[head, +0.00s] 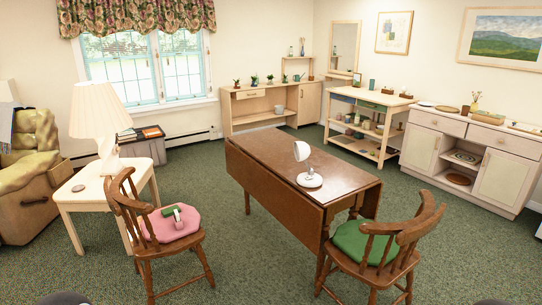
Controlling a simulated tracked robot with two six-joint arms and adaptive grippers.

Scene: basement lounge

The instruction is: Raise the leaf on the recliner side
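A brown wooden drop-leaf table (262,147) stands in the middle of the room. Its leaf on the recliner side (270,195) hangs down along the table's left long side. The far-right leaf also seems to hang, seen nearly edge-on. A white round-headed lamp or mirror (310,180) stands on the top near the close end. The tan recliner (28,190) is at the far left. Neither gripper is visible; only dark rounded shapes show at the bottom edge, and I cannot tell what they are.
A wooden chair with a pink cushion (160,228), holding a small green and white object (174,214), stands left of the table. A chair with a green cushion (352,238) stands at its close end. A cream side table (66,197) bears a lamp (100,115). Carpet (228,250) between the chairs is clear.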

